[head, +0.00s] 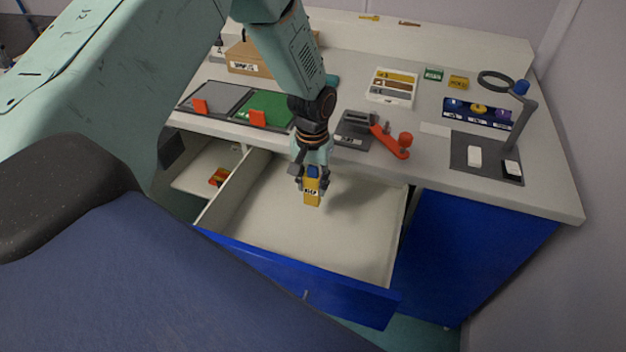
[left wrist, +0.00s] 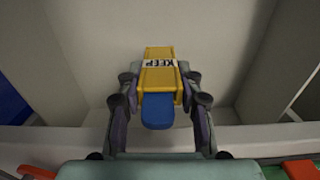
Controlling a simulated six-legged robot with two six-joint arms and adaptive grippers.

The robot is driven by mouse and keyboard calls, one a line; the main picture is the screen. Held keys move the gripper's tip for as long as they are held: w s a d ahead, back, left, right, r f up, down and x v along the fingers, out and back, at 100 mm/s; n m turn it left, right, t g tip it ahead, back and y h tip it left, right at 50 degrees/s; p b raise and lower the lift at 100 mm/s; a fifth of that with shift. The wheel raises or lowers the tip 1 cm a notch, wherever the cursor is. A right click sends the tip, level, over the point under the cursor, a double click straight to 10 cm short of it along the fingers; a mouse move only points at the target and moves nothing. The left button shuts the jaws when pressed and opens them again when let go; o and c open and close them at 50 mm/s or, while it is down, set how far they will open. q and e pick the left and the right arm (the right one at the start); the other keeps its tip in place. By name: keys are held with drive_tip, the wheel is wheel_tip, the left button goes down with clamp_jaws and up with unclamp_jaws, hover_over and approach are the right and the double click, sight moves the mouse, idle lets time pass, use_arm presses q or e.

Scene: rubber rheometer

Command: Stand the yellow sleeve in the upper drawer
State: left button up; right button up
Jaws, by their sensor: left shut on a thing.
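The yellow sleeve (head: 312,192) has a white label reading KEEP and a blue end (head: 313,171) at its top. My left gripper (head: 312,180) is shut on it and holds it upright over the open upper drawer (head: 350,245). The left wrist view shows the sleeve (left wrist: 159,75) between the two fingers (left wrist: 158,98), with the blue end (left wrist: 157,112) toward the wrist. The drawer is cream inside with a blue front and looks empty. I cannot tell whether the sleeve's lower end touches the drawer floor. My right gripper is not in view.
The worktop edge (head: 440,180) runs behind the drawer. On it are a grey device with a red-orange lever (head: 390,142), a magnifier stand (head: 522,125) and a green plate (head: 266,108). An orange item (head: 219,176) lies on a shelf left of the drawer. The drawer has wide free room.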

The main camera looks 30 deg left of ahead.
sight(313, 202)
use_arm(q)
drive_tip(key=shift+w+d, duration=0.1)
drive_tip(key=shift+w, duration=0.05)
drive_tip(key=shift+p, duration=0.35)
drive_tip(key=shift+f+b, duration=0.65)
drive_tip(key=shift+f, duration=0.3)
wheel_tip(313, 202, down, 2)
drive_tip(key=shift+f+b, duration=0.2)
drive_tip(key=shift+b, duration=0.4)
drive_tip(key=shift+f+b, duration=0.6)
drive_tip(key=shift+f, duration=0.75)
drive_tip(key=shift+r, duration=0.1)
drive_tip(key=shift+f+b, duration=0.35)
